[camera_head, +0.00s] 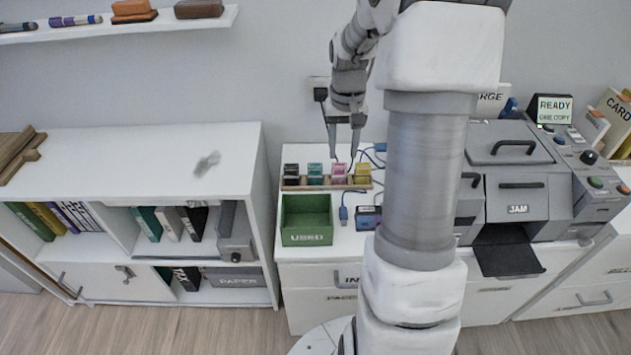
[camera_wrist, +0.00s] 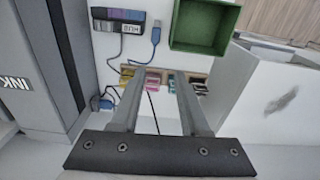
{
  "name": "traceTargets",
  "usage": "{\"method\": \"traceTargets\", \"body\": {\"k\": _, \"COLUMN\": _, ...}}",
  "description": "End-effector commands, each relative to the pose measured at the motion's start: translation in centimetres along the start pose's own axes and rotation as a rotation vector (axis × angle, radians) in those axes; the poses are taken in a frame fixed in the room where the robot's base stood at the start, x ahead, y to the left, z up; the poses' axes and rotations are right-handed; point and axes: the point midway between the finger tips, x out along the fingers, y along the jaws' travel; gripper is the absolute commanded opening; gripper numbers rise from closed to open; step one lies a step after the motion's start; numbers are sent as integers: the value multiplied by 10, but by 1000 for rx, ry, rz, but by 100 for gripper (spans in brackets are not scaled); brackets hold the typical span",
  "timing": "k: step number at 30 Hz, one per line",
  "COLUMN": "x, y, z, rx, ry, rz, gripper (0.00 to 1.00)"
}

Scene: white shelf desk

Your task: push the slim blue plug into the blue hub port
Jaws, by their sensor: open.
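A slim blue plug (camera_head: 343,212) on a blue cable lies on the white desk top, between the green box and the hub. It also shows in the wrist view (camera_wrist: 156,33). The small dark hub (camera_head: 368,217) lies right beside it; in the wrist view, the hub (camera_wrist: 118,25) has a blue-to-purple coloured strip and a HUB label. The plug is apart from the hub. I cannot make out the blue port clearly. My gripper (camera_head: 343,157) is open, pointing down above the row of ink bottles, behind the plug. Its open fingers (camera_wrist: 157,78) show empty in the wrist view.
A green USED box (camera_head: 307,220) sits in front. Another blue plug (camera_head: 380,147) lies at the back right near loose cables. The large printer (camera_head: 515,170) bounds the right, a white shelf (camera_head: 190,160) the left.

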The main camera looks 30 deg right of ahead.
Motion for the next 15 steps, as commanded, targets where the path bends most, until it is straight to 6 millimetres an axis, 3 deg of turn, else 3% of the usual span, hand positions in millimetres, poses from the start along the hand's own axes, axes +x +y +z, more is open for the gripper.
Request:
{"method": "traceTargets", "body": {"k": 1, "x": 16, "y": 7, "z": -4, "rx": 13, "ry": -14, "rz": -3, "gripper": 45}}
{"method": "traceTargets", "body": {"k": 10, "x": 51, "y": 18, "z": -11, "rx": 35, "ry": -35, "rz": -10, "gripper": 45}}
{"method": "traceTargets", "body": {"k": 15, "x": 88, "y": 18, "z": -9, "rx": 33, "ry": -37, "rz": -9, "gripper": 45}}
